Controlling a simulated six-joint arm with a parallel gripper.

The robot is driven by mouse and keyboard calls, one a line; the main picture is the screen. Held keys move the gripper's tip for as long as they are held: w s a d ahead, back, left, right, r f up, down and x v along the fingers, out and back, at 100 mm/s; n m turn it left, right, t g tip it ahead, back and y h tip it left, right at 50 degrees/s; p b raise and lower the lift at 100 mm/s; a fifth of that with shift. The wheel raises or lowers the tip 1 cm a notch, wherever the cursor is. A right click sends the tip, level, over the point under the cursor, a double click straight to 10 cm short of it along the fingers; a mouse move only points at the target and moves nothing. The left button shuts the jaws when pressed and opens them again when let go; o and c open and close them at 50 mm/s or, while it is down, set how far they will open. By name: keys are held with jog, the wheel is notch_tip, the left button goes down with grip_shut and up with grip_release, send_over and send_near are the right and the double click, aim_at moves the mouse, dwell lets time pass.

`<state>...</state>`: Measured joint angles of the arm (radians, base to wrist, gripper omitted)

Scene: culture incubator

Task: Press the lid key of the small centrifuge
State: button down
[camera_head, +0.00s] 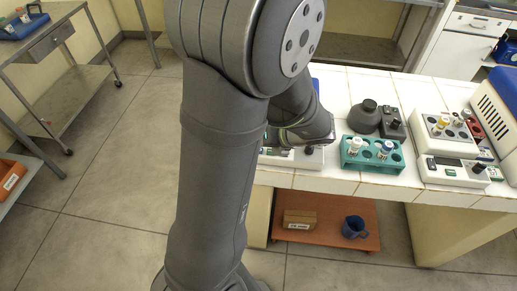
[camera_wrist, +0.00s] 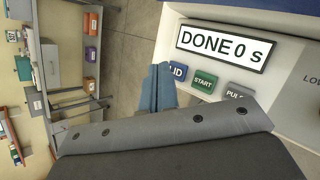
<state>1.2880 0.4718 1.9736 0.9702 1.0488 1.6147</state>
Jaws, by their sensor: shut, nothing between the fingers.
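The small centrifuge's white front panel (camera_wrist: 285,85) fills the right of the wrist view, with a display (camera_wrist: 225,45) reading "DONE 0 s". Below the display are the blue lid key (camera_wrist: 178,71), a green START key (camera_wrist: 204,81) and a grey PULSE key (camera_wrist: 239,92). My gripper (camera_wrist: 164,70) is shut and empty, its blue fingertips at the left side of the lid key, covering part of its label. I cannot tell whether they touch it. In the head view my arm hides most of the centrifuge; part of its panel (camera_head: 312,158) shows.
A teal tube rack (camera_head: 372,165) stands right of the centrifuge on the white tiled bench (camera_head: 330,184). A low shelf below holds a box (camera_head: 299,219) and blue mug (camera_head: 354,227).

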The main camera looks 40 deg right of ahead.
jog(key=shift+f, duration=0.15)
dwell(0.4)
jog(key=shift+f, duration=0.3)
jog(key=shift+f, duration=0.35)
dwell(0.5)
jog(key=shift+r, duration=0.8)
jog(key=shift+r, duration=2.5)
jog(key=shift+f, duration=0.1)
